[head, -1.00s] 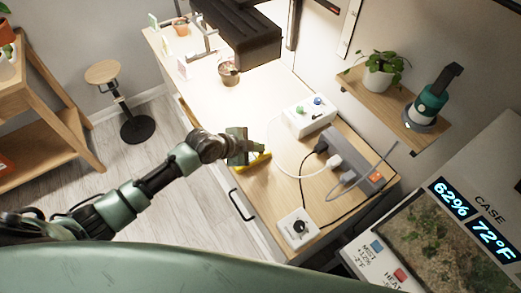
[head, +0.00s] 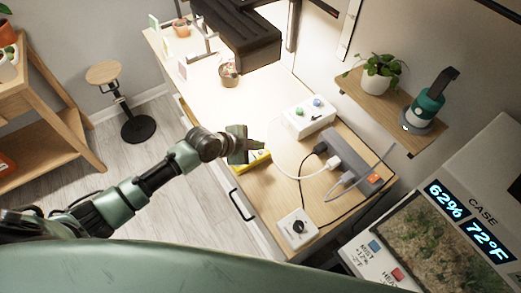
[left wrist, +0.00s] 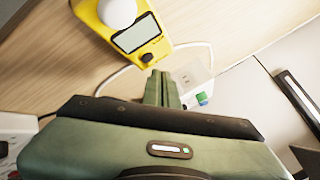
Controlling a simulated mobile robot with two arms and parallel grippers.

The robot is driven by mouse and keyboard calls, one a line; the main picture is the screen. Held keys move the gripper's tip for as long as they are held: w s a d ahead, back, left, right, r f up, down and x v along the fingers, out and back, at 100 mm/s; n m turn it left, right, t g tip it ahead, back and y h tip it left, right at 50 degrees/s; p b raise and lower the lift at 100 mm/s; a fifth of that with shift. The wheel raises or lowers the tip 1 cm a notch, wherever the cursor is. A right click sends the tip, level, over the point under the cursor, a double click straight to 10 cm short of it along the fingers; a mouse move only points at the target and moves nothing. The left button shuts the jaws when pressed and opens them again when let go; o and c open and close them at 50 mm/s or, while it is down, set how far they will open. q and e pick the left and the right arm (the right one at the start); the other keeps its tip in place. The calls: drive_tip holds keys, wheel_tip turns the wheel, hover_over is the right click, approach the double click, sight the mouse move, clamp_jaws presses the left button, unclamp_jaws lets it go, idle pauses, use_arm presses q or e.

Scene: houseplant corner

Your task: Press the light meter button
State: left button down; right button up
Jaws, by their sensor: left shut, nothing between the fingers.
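The light meter is a yellow box with a white dome, a grey display and a round dark button. In the left wrist view the meter (left wrist: 90,14) is at the top, and its button (left wrist: 147,58) is at its lower right corner. In the head view the meter (head: 257,162) lies at the bench's front edge, partly hidden by my left gripper (head: 260,145). That gripper is shut and empty. In the left wrist view its fingertips (left wrist: 161,73) appear just below and right of the button, with a small gap in the picture; I cannot tell the height between them. My right gripper is not in view.
On the bench (head: 262,205) are a white box with coloured knobs (head: 308,118), a grey power strip (head: 352,160) with cables, and a white dial box (head: 297,228). A black lamp head (head: 238,35) hangs above. A white cable runs near the meter.

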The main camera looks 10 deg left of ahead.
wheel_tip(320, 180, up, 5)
drive_tip(key=p, duration=0.4)
